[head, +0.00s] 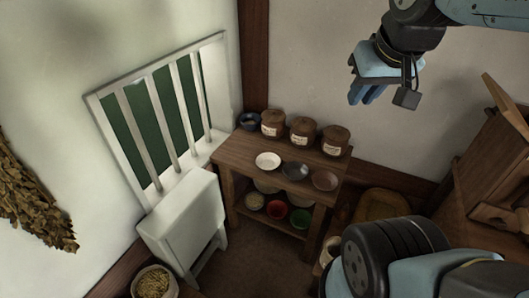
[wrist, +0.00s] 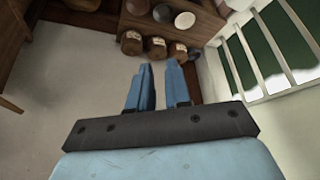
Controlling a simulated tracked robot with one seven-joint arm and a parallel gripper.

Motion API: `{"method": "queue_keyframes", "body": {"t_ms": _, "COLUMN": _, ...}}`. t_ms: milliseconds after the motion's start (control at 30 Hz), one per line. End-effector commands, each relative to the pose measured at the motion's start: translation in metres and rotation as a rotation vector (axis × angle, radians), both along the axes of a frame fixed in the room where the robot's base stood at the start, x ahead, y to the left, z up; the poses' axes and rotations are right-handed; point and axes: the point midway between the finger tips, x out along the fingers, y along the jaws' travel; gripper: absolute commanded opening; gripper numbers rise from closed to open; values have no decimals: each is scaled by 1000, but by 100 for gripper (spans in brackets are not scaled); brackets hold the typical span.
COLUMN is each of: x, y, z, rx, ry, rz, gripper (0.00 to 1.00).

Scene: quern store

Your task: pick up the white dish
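The white dish (head: 268,160) sits on the top of a wooden shelf table, at the left of its front row. It also shows in the wrist view (wrist: 185,20), near the top. My gripper (head: 366,95) is high at the upper right in the head view, well apart from the dish. In the wrist view my gripper (wrist: 161,82) has its two blue fingers apart with nothing between them.
The wooden table (head: 240,158) also bears a dark dish (head: 295,170), a brownish dish (head: 325,180), a blue bowl (head: 249,121) and jars (head: 304,132) along the back. Coloured bowls (head: 277,209) stand on its lower shelf. A white cabinet (head: 182,222) stands left, beneath a barred window (head: 160,120).

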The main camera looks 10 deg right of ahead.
Motion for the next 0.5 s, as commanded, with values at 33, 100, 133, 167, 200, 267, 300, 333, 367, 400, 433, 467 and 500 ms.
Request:
{"method": "queue_keyframes", "body": {"t_ms": 33, "x": 0, "y": 0, "z": 0, "rx": 0, "ry": 0, "rz": 0, "gripper": 18}}
{"method": "queue_keyframes", "body": {"t_ms": 100, "x": 0, "y": 0, "z": 0, "rx": 0, "ry": 0, "rz": 0, "gripper": 18}}
{"method": "queue_keyframes", "body": {"t_ms": 133, "x": 0, "y": 0, "z": 0, "rx": 0, "ry": 0, "rz": 0, "gripper": 18}}
{"method": "queue_keyframes", "body": {"t_ms": 167, "x": 0, "y": 0, "z": 0, "rx": 0, "ry": 0, "rz": 0, "gripper": 18}}
{"method": "queue_keyframes", "body": {"t_ms": 200, "x": 0, "y": 0, "z": 0, "rx": 0, "ry": 0, "rz": 0, "gripper": 18}}
{"method": "queue_keyframes", "body": {"t_ms": 267, "x": 1, "y": 0, "z": 0, "rx": -3, "ry": 3, "rz": -1, "gripper": 18}}
{"method": "queue_keyframes", "body": {"t_ms": 300, "x": 3, "y": 0, "z": 0, "rx": -8, "ry": 8, "rz": -1, "gripper": 18}}
{"method": "queue_keyframes", "body": {"t_ms": 333, "x": 5, "y": 0, "z": -1, "rx": -13, "ry": 13, "rz": 0, "gripper": 18}}
{"method": "queue_keyframes", "body": {"t_ms": 367, "x": 8, "y": 0, "z": -2, "rx": -19, "ry": 20, "rz": 0, "gripper": 18}}
{"method": "queue_keyframes", "body": {"t_ms": 400, "x": 13, "y": -1, "z": -3, "rx": -32, "ry": 31, "rz": 0, "gripper": 18}}
{"method": "queue_keyframes", "body": {"t_ms": 433, "x": 17, "y": -2, "z": -4, "rx": -41, "ry": 42, "rz": 1, "gripper": 18}}
{"method": "queue_keyframes", "body": {"t_ms": 467, "x": 21, "y": -5, "z": -6, "rx": -55, "ry": 53, "rz": 1, "gripper": 18}}
{"method": "queue_keyframes", "body": {"t_ms": 500, "x": 28, "y": -6, "z": -9, "rx": -74, "ry": 70, "rz": 2, "gripper": 18}}
